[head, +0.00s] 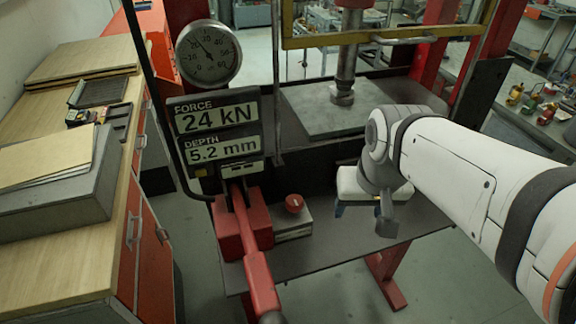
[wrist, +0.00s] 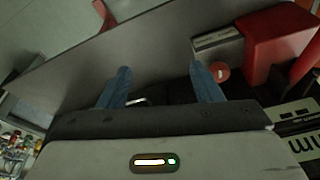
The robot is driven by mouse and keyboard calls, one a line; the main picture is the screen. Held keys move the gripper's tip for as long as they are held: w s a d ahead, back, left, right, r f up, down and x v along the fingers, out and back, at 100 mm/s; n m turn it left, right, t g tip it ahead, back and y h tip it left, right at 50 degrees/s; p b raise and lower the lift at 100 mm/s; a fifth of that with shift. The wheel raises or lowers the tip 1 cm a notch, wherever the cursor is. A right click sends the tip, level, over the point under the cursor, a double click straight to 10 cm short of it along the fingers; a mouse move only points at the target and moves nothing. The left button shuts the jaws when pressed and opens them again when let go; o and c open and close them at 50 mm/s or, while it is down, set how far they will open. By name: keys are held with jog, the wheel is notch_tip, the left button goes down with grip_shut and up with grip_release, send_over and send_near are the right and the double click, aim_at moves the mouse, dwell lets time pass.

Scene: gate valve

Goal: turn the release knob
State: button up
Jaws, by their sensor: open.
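The release knob (head: 294,203) is a small round red knob on a grey block (head: 292,228) beside the red pump body on the press's dark lower shelf. In the wrist view the knob (wrist: 222,73) shows just right of the right fingertip, partly hidden by that finger. My gripper (head: 358,208) is to the right of the knob in the head view, apart from it. Its two blue fingers (wrist: 160,72) are spread, with nothing between them. Whether the right finger touches anything is not clear, but the head view shows a gap to the knob.
The red pump lever (head: 258,275) rises toward the camera left of the knob. A display (head: 215,135) reads 24 kN and 5.2 mm below a round gauge (head: 208,53). The press ram (head: 345,75) stands over a grey plate (head: 325,110). A wooden bench (head: 75,235) is at left.

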jog(key=w+a+m+g, duration=0.1)
jog(key=w+a+g, duration=0.1)
jog(key=w+a, duration=0.45)
send_over(295, 200)
jog(key=shift+f+m+g, duration=0.4)
jog(key=shift+f, duration=0.3)
notch_tip(295, 200, down, 8)
jog(key=shift+r+p, duration=0.15)
jog(key=shift+p, duration=0.65)
